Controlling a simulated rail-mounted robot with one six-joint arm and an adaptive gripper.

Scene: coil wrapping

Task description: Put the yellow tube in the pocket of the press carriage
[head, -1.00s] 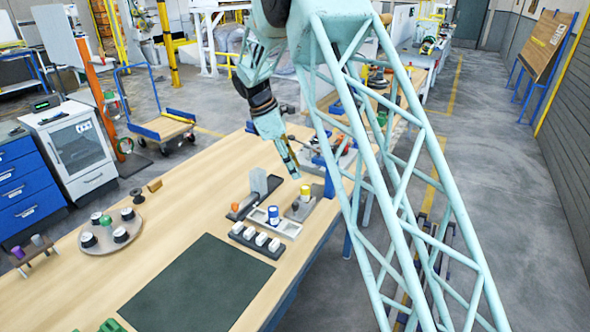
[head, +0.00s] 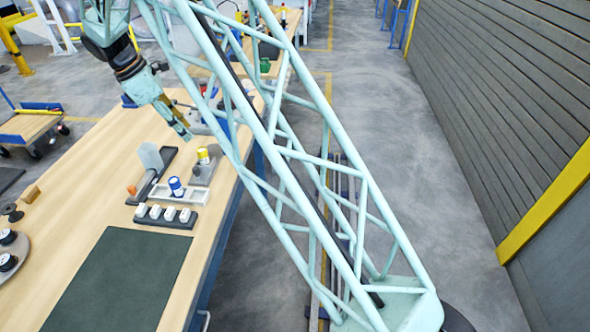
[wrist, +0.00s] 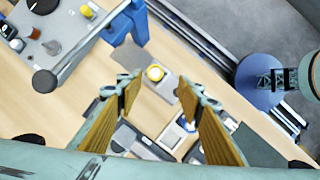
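The yellow tube (head: 203,156) stands upright on a grey block (head: 201,174) near the table's right edge. It also shows end-on in the wrist view as a yellow ring with a pale centre (wrist: 155,73), on the grey block (wrist: 165,87). My gripper (head: 184,131) is above and behind the tube, pointing down, empty. In the wrist view, its two wood-coloured fingers (wrist: 160,92) are wide apart, with the tube beyond the gap between their tips. I cannot tell which part is the press carriage or its pocket.
A blue-banded tube (head: 176,187) stands in a white tray (head: 161,195). A dark rack (head: 181,223) holds several white pieces. A dark base with an upright grey plate (head: 151,157) and orange knob stands left of the yellow tube. A dark mat (head: 115,280) lies in front.

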